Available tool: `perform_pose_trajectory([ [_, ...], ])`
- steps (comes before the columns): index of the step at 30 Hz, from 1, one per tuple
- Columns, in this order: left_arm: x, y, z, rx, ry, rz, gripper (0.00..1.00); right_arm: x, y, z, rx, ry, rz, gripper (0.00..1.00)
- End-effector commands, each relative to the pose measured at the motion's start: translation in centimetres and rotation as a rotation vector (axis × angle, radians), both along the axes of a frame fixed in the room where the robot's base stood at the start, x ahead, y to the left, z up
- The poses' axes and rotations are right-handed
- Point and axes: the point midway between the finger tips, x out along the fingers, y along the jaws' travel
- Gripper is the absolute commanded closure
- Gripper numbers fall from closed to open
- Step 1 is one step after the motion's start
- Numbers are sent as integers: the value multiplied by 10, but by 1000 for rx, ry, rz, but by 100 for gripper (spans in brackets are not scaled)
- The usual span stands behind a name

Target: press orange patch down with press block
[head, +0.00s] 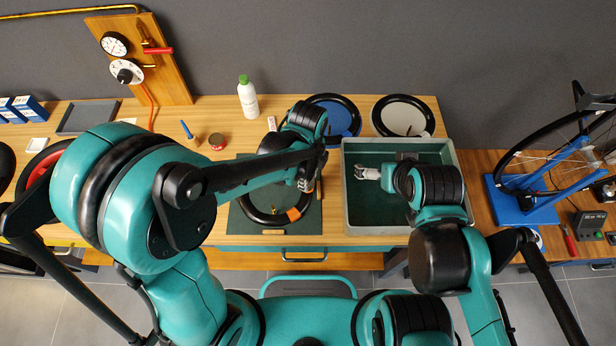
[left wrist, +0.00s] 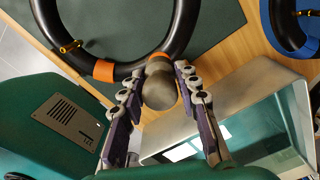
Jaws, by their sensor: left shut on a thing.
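A black inner tube (head: 250,210) lies as a ring on the dark green mat (head: 310,225). An orange patch (head: 293,214) sits on its lower right part; it also shows in the left wrist view (left wrist: 104,70). My left gripper (head: 306,184) is over the tube's right side, above and right of the patch. In the left wrist view the gripper (left wrist: 158,90) is shut on a rounded grey press block (left wrist: 159,90), beside the tube and apart from the patch. An orange edge shows just behind the block. My right gripper (head: 364,173) hangs over the grey tub; its fingertips are too small to judge.
The grey-rimmed tub (head: 346,205) stands right of the mat. Two round dishes, blue (head: 343,118) and white (head: 403,117), sit behind it.

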Motion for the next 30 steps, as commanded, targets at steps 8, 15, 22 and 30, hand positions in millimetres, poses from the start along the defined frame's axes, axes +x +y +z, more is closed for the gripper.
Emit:
perform_pose_trajectory([
  [8,0,0,27,0,0,0,97,0,0,21,0,0,0,0],
  [15,0,0,47,0,0,0,97,0,0,36,0,0,0,0],
  [22,0,0,58,0,0,0,97,0,0,44,0,0,0,0],
  [30,0,-1,57,0,0,0,97,0,0,42,0,0,0,0],
])
